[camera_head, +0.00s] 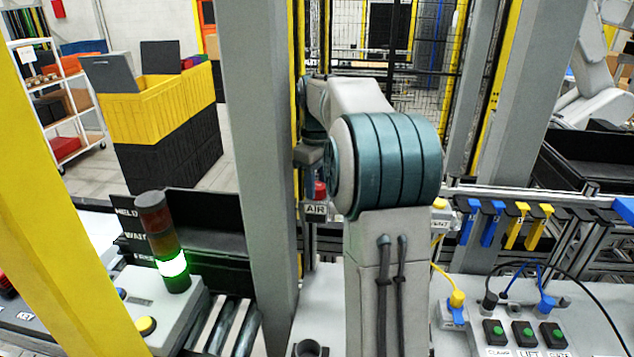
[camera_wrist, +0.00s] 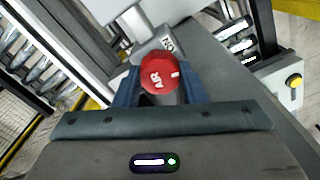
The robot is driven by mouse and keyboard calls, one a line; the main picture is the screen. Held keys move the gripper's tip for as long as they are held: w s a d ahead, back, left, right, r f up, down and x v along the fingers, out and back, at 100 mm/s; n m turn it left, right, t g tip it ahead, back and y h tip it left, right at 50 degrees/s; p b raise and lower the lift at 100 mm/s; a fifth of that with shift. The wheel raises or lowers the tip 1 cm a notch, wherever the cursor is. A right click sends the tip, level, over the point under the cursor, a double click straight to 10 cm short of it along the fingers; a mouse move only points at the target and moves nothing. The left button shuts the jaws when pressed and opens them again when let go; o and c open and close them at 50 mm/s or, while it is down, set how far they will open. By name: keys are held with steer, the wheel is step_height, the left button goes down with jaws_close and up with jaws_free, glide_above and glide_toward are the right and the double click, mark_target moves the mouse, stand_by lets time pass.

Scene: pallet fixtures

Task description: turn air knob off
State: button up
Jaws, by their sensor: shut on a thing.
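The air knob (camera_wrist: 160,74) is red and round with white "AIR" lettering and a white mark toward its right side in the wrist view. My gripper (camera_wrist: 162,92) has its two blue-grey fingers on either side of the knob and is shut on it. In the head view, a small part of the red knob (camera_head: 320,189) shows above the "AIR" label (camera_head: 315,210), beside the grey post. My arm hides much of that spot, and the fingers cannot be made out there.
A grey post (camera_head: 262,150) stands just left of the knob. A signal tower (camera_head: 163,245) is lit green at the left.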

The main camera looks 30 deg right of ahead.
mark_target(317, 185)
steer(key=shift+m, duration=0.4)
steer(key=o, duration=1)
steer(key=shift+r, duration=0.1)
step_height(317, 185, up, 14)
steer(key=shift+f, duration=0.2)
